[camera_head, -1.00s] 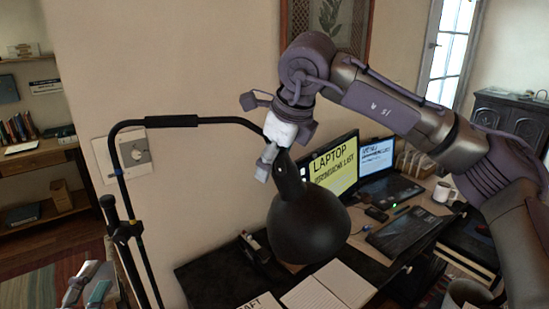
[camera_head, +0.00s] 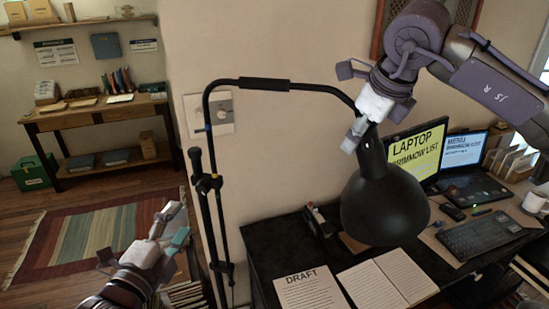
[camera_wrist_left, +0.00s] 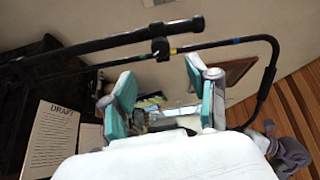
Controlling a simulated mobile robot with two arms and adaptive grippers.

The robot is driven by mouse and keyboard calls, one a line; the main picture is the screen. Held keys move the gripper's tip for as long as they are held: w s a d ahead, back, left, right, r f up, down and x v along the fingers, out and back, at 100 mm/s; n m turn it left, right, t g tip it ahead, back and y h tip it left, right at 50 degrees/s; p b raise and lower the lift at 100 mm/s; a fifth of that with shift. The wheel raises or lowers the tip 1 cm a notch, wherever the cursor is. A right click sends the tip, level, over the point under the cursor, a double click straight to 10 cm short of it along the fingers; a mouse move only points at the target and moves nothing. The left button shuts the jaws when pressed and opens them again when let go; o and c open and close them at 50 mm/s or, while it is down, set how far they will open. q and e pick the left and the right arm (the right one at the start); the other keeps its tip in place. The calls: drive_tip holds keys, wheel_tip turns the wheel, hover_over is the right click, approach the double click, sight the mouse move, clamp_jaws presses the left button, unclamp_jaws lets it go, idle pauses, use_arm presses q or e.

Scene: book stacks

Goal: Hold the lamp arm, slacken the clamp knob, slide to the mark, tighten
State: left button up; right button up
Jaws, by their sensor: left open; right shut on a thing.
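The black lamp has a thin bent arm (camera_head: 300,87) and a round shade (camera_head: 385,208) hanging above the desk. My right gripper (camera_head: 362,125) is shut on the lamp arm just above the shade. The clamp (camera_head: 207,184) sits on the upright pole; its knob is not clearly distinguishable. My left gripper (camera_head: 173,228) is open and empty, low and left of the pole. In the left wrist view, the pole crosses above the open fingers (camera_wrist_left: 163,100), apart from them. The clamp (camera_wrist_left: 160,48) shows there, with a yellow band beside it and a blue mark (camera_wrist_left: 237,41) farther along.
The black desk (camera_head: 262,250) holds papers, a laptop (camera_head: 470,175), a keyboard (camera_head: 485,237) and a mug (camera_head: 535,202). A wooden side table (camera_head: 100,115) and a striped rug (camera_head: 85,235) lie to the left. Books are stacked low beside the pole.

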sight(201, 191)
use_arm(q)
drive_tip(key=d+m, duration=0.4)
drive_tip(key=m, duration=0.6)
drive_tip(key=s+a+m+y, duration=0.15)
drive_tip(key=a+m, duration=0.25)
drive_tip(key=m, duration=0.6)
drive_tip(key=shift+h, duration=0.25)
drive_tip(key=x, duration=1.1)
drive_tip(key=shift+w+d, duration=0.15)
drive_tip(key=shift+d, duration=0.05)
clamp_jaws()
